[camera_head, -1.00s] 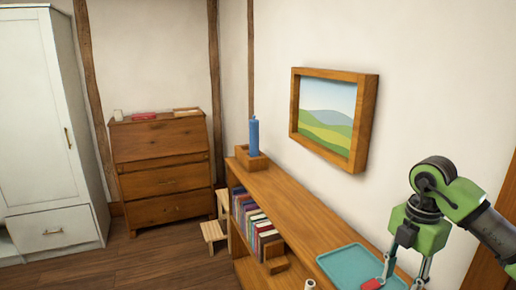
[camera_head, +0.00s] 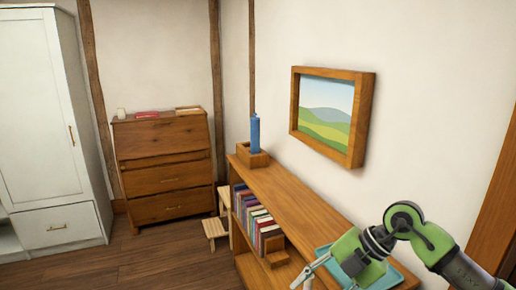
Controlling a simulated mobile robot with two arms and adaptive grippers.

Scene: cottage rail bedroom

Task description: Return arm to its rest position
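My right arm comes in from the lower right, its green and grey wrist bent over the shelf top. My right gripper (camera_head: 318,279) points down and left above the teal tray (camera_head: 396,278), covering much of it. One finger shows at the bottom edge; the fingertips are cut off or hidden, so its opening and any contents cannot be judged. My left gripper is not in view.
The long wooden bookshelf (camera_head: 306,200) runs along the right wall, with books (camera_head: 252,214) below and a blue bottle-like object (camera_head: 254,134) in a wooden box. A framed picture (camera_head: 325,109) hangs above. A step stool (camera_head: 214,229), dresser (camera_head: 165,165) and white wardrobe (camera_head: 40,120) stand beyond open floor.

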